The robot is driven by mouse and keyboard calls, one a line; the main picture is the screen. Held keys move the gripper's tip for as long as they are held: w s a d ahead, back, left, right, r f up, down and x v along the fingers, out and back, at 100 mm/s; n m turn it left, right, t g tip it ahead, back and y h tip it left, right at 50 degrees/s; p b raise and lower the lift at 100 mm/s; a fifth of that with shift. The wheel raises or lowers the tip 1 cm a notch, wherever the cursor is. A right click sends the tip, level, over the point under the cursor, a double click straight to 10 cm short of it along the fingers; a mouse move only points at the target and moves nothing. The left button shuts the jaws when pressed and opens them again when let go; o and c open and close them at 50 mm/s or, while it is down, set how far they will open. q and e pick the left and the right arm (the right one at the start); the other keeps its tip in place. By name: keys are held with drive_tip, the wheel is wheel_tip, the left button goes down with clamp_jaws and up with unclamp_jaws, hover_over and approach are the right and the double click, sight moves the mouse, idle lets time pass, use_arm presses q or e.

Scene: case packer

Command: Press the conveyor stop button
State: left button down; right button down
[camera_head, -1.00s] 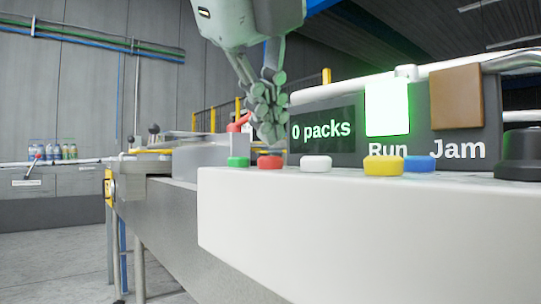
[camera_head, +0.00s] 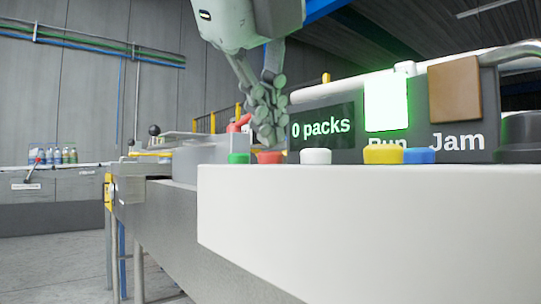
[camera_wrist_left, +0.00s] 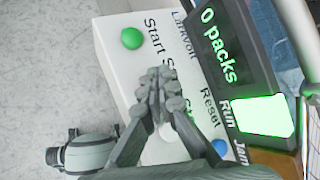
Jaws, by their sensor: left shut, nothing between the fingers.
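A row of buttons stands on the white control box (camera_head: 370,215) in the head view: green (camera_head: 239,158), red (camera_head: 269,157), white (camera_head: 316,156), yellow (camera_head: 383,154) and blue (camera_head: 419,156). My left gripper (camera_head: 266,138) is shut and empty, pointing down at the red button. Its fingertips look just above or behind that button; I cannot tell whether they touch. In the left wrist view the green button (camera_wrist_left: 132,39) sits by the word "Start". My left gripper (camera_wrist_left: 160,80) there covers the red button and part of the label beside "Start". My right gripper is not in view.
A display panel (camera_head: 322,130) reading "0 packs" stands behind the buttons, with a lit green Run lamp (camera_head: 386,103) and a brown Jam lamp (camera_head: 454,90). A dark round knob (camera_head: 520,132) is at the right. The conveyor (camera_head: 170,190) runs off left.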

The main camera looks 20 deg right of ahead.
use_arm(q)
drive_tip(key=shift+f+b, duration=0.6)
drive_tip(key=shift+b, duration=0.1)
idle(0.6)
drive_tip(key=shift+r, duration=0.15)
idle(0.3)
drive_tip(key=shift+r+p, duration=0.5)
drive_tip(key=shift+r, duration=0.35)
drive_tip(key=shift+r+p, duration=1.6)
drive_tip(key=shift+r, duration=0.95)
drive_tip(key=shift+f, duration=0.1)
